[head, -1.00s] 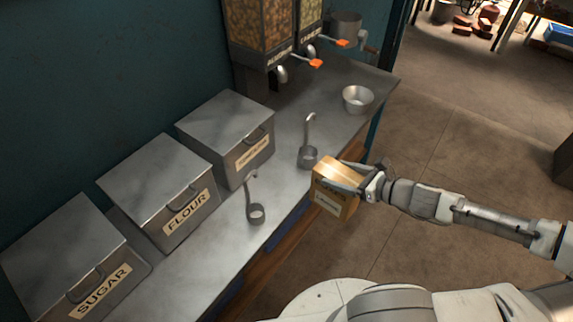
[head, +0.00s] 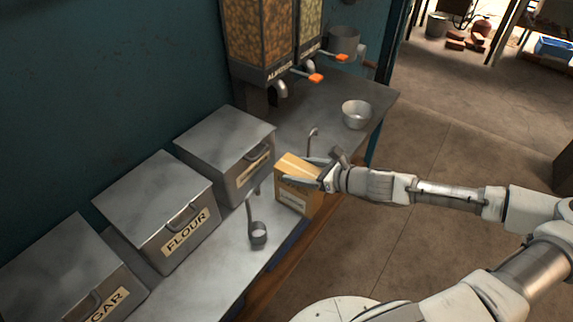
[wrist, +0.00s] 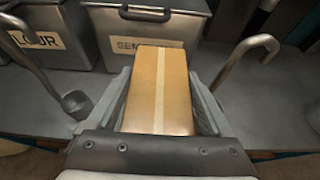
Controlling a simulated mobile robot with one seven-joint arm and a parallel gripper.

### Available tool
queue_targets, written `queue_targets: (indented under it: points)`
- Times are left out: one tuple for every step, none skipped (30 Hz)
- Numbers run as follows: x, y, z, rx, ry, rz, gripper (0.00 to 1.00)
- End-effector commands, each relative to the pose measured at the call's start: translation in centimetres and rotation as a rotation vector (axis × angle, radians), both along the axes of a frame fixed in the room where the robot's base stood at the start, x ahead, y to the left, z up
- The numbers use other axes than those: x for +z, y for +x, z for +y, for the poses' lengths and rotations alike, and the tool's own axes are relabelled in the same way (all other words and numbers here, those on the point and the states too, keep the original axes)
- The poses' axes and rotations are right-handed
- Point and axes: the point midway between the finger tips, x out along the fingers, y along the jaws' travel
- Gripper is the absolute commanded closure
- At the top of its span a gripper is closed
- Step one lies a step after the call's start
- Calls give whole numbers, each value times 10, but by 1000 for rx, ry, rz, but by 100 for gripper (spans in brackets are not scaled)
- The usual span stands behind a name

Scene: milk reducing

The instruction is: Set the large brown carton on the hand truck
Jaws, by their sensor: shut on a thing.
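A brown carton (head: 296,184) with a pale label on its side is held by my gripper (head: 312,178) at the front edge of the metal counter. In the wrist view the carton (wrist: 158,92) sits between the two fingers of my gripper (wrist: 158,105), its taped face showing. The fingers press along its two sides. I cannot tell whether its bottom touches the counter. No hand truck shows in these views.
The counter (head: 205,290) bears lidded metal bins, including a flour bin (head: 158,208). A metal bowl (head: 356,114) and dispensers (head: 262,40) stand farther back. Open floor (head: 440,160) lies right.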

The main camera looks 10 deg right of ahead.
Motion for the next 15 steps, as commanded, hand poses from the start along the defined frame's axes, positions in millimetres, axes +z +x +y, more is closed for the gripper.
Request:
queue_targets:
  points:
    - [1,2,2,0,0,-1,100]
    - [1,3,3,-1,0,-2,100]
    - [1,5,4,0,0,-1,100]
    - [1,7,6,1,1,-2,100]
    - [1,9,9,3,1,-2,100]
    - [1,13,13,3,1,-3,100]
    - [1,16,17,4,1,-3,100]
    - [1,19,20,4,1,-3,100]
    - [1,24,25,4,1,-3,100]
    - [1,27,27,3,1,-2,100]
    - [0,30,30,2,0,-2,100]
    - [1,32,33,2,0,-2,100]
    - [1,34,34,1,1,-2,100]
    - [-2,34,34,0,1,-1,100]
    - [-5,34,33,-1,1,-2,100]
